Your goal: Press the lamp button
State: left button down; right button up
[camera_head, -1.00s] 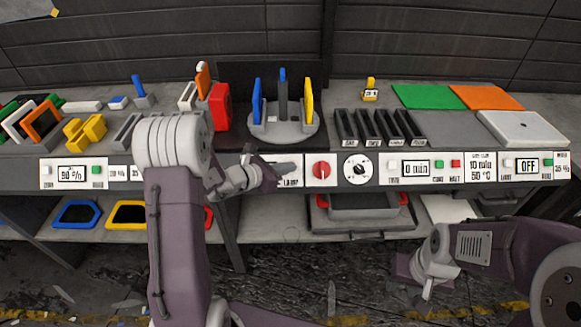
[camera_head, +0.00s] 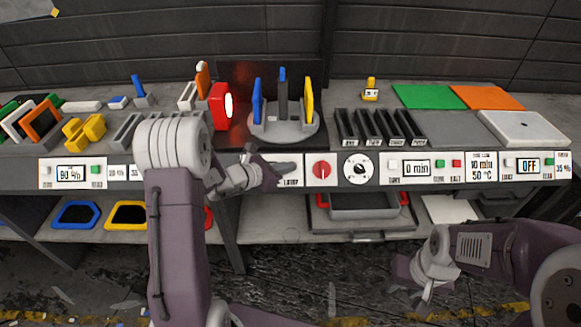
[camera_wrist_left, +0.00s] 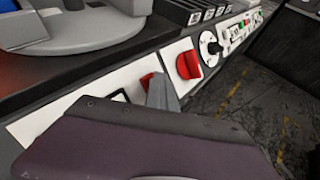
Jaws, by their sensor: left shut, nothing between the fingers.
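The red lamp (camera_head: 219,106) stands on the bench left of the round grey stand, and its face glows white. The white lamp panel (camera_head: 291,183), with its partly covered label, is on the bench front left of the red knob. My left gripper (camera_head: 292,168) is shut and empty, its tips at this panel. In the left wrist view the gripper (camera_wrist_left: 162,92) reaches the panel, and a red piece (camera_wrist_left: 147,80), apparently the button, shows right beside the fingertip. The finger hides part of it, so contact is unclear. My right gripper (camera_head: 426,290) hangs low at the right, away from the bench.
A red knob (camera_head: 321,170) and a black dial (camera_head: 357,169) sit just right of the lamp panel. A round grey stand (camera_head: 285,130) with coloured upright pieces is above. A grey tray (camera_head: 365,206) is on the lower shelf.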

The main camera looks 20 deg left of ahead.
pick_arm(q)
jog(key=shift+s+r, duration=0.1)
jog(key=shift+s, duration=0.1)
jog(key=s+d+r+p, duration=0.1)
jog(key=s+r, duration=0.3)
jog(key=shift+d+r+p, duration=0.15)
jog(key=shift+r+p, duration=0.05)
jog(key=shift+p, duration=0.2)
dwell(0.4)
